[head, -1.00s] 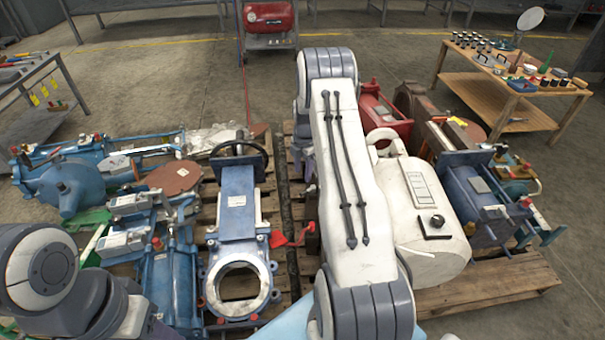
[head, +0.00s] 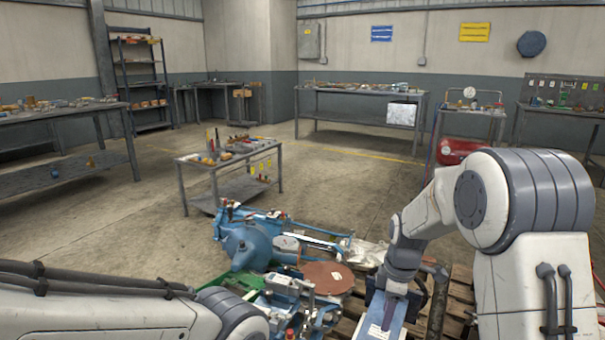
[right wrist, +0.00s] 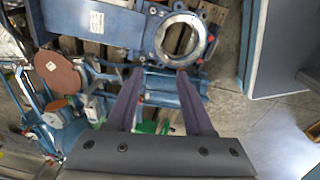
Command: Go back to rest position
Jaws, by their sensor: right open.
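My right arm comes in from the right in the head view, bent at a big grey joint, its wrist pointing down over the pallet goods. My right gripper (right wrist: 160,72) is open in the right wrist view, its two purple fingers apart with nothing held between them. Beyond the fingertips is a blue valve (right wrist: 140,27) with a round ring opening; it also shows in the head view (head: 378,327), partly hidden by my arm. My left arm crosses the lower left of the head view; its gripper is out of the picture.
Blue pumps (head: 247,246) and a brown disc (head: 328,278) lie on the pallet side below. A small metal table (head: 230,186) with tools stands behind. Workbenches (head: 358,95) and a shelf (head: 139,80) line the walls. Concrete floor is open between them.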

